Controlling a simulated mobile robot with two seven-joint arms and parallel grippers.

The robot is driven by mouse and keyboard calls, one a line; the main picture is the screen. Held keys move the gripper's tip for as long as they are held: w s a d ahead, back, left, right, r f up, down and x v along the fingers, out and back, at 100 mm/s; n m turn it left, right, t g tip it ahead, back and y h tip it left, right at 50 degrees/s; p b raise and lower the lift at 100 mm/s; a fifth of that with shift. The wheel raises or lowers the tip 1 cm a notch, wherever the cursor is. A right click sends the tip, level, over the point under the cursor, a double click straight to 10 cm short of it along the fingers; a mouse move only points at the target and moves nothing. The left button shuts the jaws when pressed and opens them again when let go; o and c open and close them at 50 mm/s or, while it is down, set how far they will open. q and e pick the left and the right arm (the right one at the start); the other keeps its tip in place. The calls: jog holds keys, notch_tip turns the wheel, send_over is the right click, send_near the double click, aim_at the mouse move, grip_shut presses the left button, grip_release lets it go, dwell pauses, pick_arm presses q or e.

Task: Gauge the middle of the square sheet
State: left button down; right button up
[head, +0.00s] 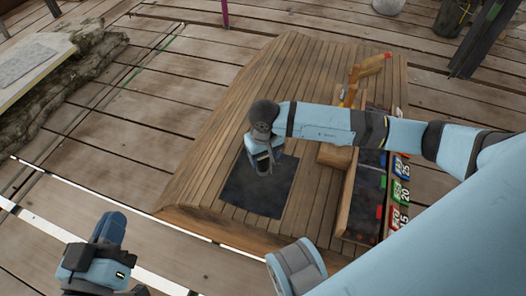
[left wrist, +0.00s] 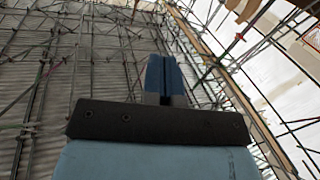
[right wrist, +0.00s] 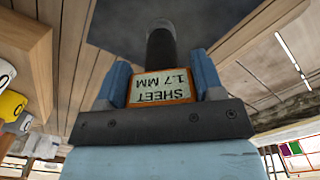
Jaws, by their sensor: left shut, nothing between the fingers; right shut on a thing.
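The dark square sheet (head: 244,186) lies flat on the slatted wooden bench (head: 215,125), near its front edge. My right gripper (head: 264,166) is above the sheet and hides part of it. In the right wrist view my right gripper (right wrist: 163,88) is shut on a gauge (right wrist: 160,87) with an orange-edged display reading, upside down, "SHEET 1.7 MM". The gauge's dark round probe points at the sheet (right wrist: 215,20); whether it touches I cannot tell. My left gripper (head: 110,228) is shut and empty, left of the bench, also seen in the left wrist view (left wrist: 165,75).
A wood-edged tray (head: 345,205) with dark pieces and numbered coloured cards (head: 399,190) lies right of the sheet. A yellow-handled tool (head: 370,68) stands behind my right arm. A bench with a grey slab (head: 22,62) is far left. Bare bench lies left of the sheet.

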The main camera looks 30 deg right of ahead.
aim_at(264, 163)
jog(key=shift+f+b, duration=0.35)
jog(key=shift+f, duration=0.25)
jog(key=shift+f+b, duration=0.8)
jog(key=shift+f, duration=0.15)
jog(key=shift+f+b, duration=0.4)
jog(key=shift+f, duration=0.25)
pick_arm(q)
jog(key=shift+w+a+f+m, duration=0.4)
jog(key=shift+w+f+m, duration=0.3)
jog(key=shift+m, duration=0.2)
pick_arm(e)
jog(key=o, duration=1.1)
pick_arm(q)
jog(key=shift+r, duration=0.1)
